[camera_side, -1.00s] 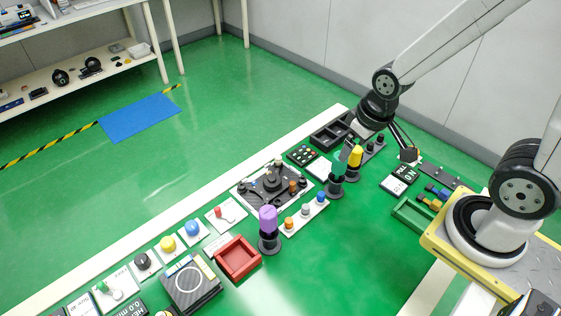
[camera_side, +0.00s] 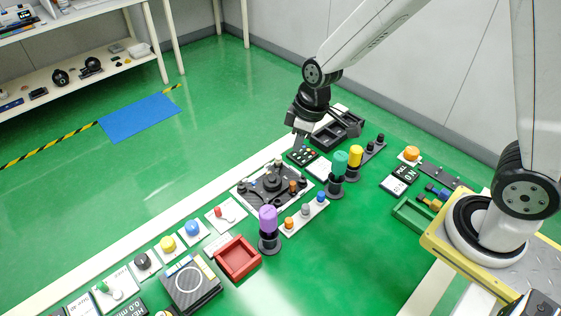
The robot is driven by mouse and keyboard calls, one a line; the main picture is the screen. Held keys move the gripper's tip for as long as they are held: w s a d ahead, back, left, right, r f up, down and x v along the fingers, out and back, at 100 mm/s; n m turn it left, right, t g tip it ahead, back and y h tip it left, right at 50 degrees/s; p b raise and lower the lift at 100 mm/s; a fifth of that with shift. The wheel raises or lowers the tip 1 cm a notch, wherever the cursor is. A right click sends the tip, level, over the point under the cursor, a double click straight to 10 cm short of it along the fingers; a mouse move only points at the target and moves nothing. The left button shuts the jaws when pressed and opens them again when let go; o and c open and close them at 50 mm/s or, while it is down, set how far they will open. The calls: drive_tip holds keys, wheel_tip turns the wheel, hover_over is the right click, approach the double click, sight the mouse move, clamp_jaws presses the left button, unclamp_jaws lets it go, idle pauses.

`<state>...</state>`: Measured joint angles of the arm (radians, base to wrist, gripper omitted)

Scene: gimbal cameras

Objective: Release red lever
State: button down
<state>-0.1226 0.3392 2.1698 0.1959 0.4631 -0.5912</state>
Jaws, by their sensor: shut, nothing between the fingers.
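The red lever (camera_side: 218,212) is a small red-knobbed handle on a white plate (camera_side: 235,217) left of the middle of the bench, behind the red tray. My gripper (camera_side: 298,145) is shut and empty, pointing down above the far edge of the bench, near the black button pad. It is apart from the red lever, to its right and farther back. The lever's exact tilt is too small to tell.
A black dial assembly (camera_side: 272,184) stands between my gripper and the red lever. Purple (camera_side: 268,219), teal (camera_side: 340,161) and yellow (camera_side: 355,155) topped posts stand upright nearby. The red tray (camera_side: 237,258) is in front of the lever.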

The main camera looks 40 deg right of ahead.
drive_tip(key=w+a+f+n+y, duration=0.1)
drive_tip(key=w+a+f+n, duration=0.3)
drive_tip(key=a, duration=0.4)
drive_tip(key=w+a+f+n+g+y, duration=0.1)
drive_tip(key=w+a+f+n, duration=0.4)
drive_tip(key=w+a+n, duration=0.1)
drive_tip(key=shift+w+a+n+g+y, duration=0.3)
drive_tip(key=shift+a+n, duration=0.2)
drive_tip(key=shift+a, duration=0.6)
drive_tip(key=shift+f, duration=0.2)
drive_tip(key=shift+x, duration=4.85)
